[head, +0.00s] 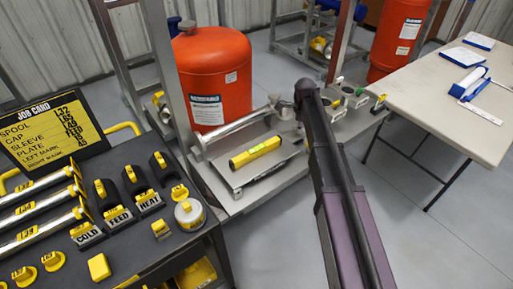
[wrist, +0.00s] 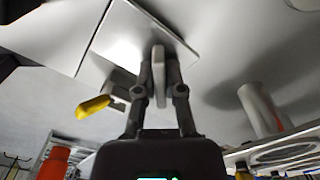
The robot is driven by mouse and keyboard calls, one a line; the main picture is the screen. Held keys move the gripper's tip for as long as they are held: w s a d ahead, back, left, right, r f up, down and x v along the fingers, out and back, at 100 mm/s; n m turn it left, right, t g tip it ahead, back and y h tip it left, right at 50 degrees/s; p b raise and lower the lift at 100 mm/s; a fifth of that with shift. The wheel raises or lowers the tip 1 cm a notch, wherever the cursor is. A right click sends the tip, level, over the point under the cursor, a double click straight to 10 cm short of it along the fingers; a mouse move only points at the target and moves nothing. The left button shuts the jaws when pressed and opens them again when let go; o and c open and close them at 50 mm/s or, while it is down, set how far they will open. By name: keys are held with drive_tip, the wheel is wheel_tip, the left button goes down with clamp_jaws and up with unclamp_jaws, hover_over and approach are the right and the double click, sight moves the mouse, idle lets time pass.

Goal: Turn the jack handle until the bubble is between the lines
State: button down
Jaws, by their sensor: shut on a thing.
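A yellow spirit level (head: 255,152) lies on a grey plate (head: 243,172) on the skid in the head view. Its bubble is too small to read against the lines. In the wrist view my gripper (wrist: 159,82) is shut on a narrow, light grey flat piece (wrist: 159,68), which appears to be the jack handle. A yellow-ended part (wrist: 93,106) sits to the left of the fingers, apart from them. In the head view my arm covers the place where the fingers grip, to the right of the level.
A red tank (head: 225,75) stands behind the plate. A dark bench (head: 140,262) with yellow-marked parts and a job card (head: 48,128) is at the left. A pale table (head: 465,110) with papers is at the right. Floor between skid and table is clear.

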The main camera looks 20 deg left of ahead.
drive_tip(key=shift+m, duration=0.3)
drive_tip(key=shift+m, duration=1.4)
drive_tip(key=shift+m, duration=0.6)
drive_tip(key=c, duration=0.7)
unclamp_jaws()
drive_tip(key=shift+c, duration=0.2)
drive_tip(key=shift+r, duration=0.1)
drive_tip(key=shift+r+p, duration=3.4)
drive_tip(key=shift+p, duration=0.15)
